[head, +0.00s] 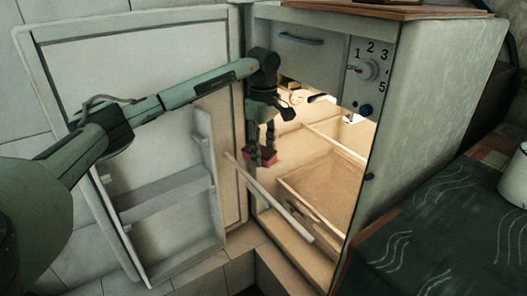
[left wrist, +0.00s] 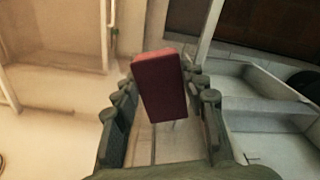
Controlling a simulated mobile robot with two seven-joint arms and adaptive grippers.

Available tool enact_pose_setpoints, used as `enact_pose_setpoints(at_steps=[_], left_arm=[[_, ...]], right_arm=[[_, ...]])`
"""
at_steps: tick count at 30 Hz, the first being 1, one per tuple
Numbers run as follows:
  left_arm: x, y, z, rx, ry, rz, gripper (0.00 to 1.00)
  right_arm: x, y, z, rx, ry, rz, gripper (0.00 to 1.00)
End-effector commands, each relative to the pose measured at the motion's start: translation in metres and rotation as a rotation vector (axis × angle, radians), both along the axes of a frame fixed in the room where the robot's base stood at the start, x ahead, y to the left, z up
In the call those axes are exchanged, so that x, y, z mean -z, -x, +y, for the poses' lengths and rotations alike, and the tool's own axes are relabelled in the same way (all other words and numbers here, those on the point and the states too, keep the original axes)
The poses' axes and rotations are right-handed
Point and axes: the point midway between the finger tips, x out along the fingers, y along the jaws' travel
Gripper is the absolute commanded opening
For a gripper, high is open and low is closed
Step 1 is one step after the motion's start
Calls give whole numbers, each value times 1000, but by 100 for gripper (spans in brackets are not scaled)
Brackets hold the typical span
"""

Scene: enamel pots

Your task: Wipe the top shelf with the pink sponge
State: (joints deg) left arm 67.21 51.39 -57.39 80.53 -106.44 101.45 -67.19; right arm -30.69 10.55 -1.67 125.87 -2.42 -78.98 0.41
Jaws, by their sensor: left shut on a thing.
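The pink sponge (head: 262,158) is a small block, dark red in the shade, in the open fridge. In the left wrist view the sponge (left wrist: 161,88) sits between the two fingers. My left gripper (head: 262,148) points down and is shut on the sponge, near the hinge side of the opening. A pale shelf edge (head: 270,198) runs slanting just below the sponge; I cannot tell whether they touch. The top shelf's surface is mostly hidden or hard to make out. My right gripper is not in view.
The fridge door (head: 140,130) stands open on the left, with door racks (head: 165,195) close to my left arm. A dial panel (head: 368,72) and small freezer flap (head: 303,50) are above the opening.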

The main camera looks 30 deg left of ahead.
Motion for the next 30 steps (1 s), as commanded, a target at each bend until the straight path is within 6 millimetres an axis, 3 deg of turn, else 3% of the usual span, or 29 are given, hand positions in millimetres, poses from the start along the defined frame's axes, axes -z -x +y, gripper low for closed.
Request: enact_pose_setpoints(at_steps=[30], left_arm=[[15,0,0,0,0,0,19]], right_arm=[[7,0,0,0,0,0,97]])
